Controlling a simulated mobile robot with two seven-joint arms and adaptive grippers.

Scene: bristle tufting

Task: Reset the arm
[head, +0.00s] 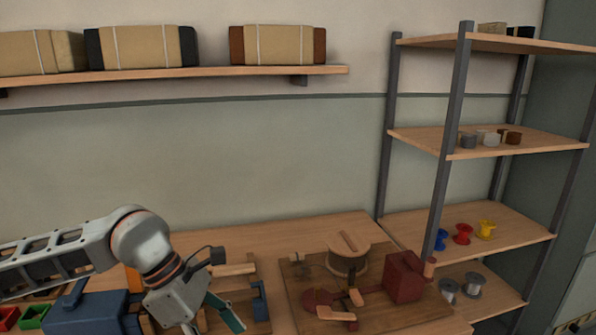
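My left arm comes in from the left edge. My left gripper (214,318) hangs low over the workbench, left of the wooden tufting device, and points down to the right. A teal finger shows on its right side. The lower part of the gripper is cut off by the bottom edge, so its opening and anything between the fingers cannot be made out. My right arm and gripper are not in view. The tufting device, with a round drum (348,262), a red block (404,277) and small wooden levers, sits on a dark board (376,317).
The workbench (310,228) is bare along its back edge. A blue block (88,314) and red and green bins (33,316) are at lower left. A shelf rack (490,218) with coloured spools is at right; a wall shelf (215,73) holds wrapped bundles.

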